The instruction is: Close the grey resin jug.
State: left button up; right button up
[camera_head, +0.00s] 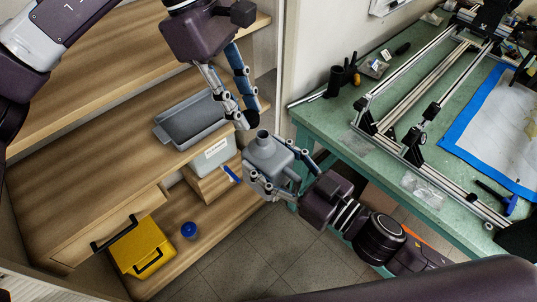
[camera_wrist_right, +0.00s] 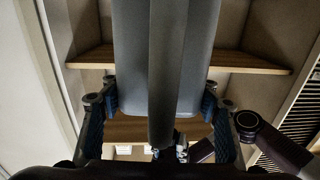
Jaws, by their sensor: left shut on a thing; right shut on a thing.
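The grey resin jug (camera_head: 262,153) stands upright in the middle of the head view, held in front of the shelves, with its round neck (camera_head: 263,135) bare on top. My right gripper (camera_head: 270,187) is shut on the jug's body from the lower right. In the right wrist view the jug (camera_wrist_right: 190,60) fills the space between the finger pads, its handle (camera_wrist_right: 167,75) towards the camera. My left gripper (camera_head: 246,112) is above and slightly left of the neck, shut on a small dark cap (camera_head: 252,119) that is mostly hidden by the fingers. The cap looks apart from the neck.
A grey tray (camera_head: 160,132) lies on the wooden shelf unit to the left. A yellow case (camera_head: 150,236) and blue pot (camera_head: 189,230) sit lower. A green bench (camera_head: 330,132) is at right.

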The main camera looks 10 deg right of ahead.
aim_at(257, 113)
pick_arm(q)
jog(key=d+r+n, duration=0.1)
jog(key=d+r, duration=0.1)
jog(key=shift+d+n, duration=0.3)
jog(key=shift+a, duration=0.1)
jog(key=shift+w+a+f, duration=0.1)
jog(key=shift+f, duration=1.9)
jog(key=shift+t, duration=0.4)
jog(key=shift+f, duration=0.85)
jog(key=shift+f, duration=0.55)
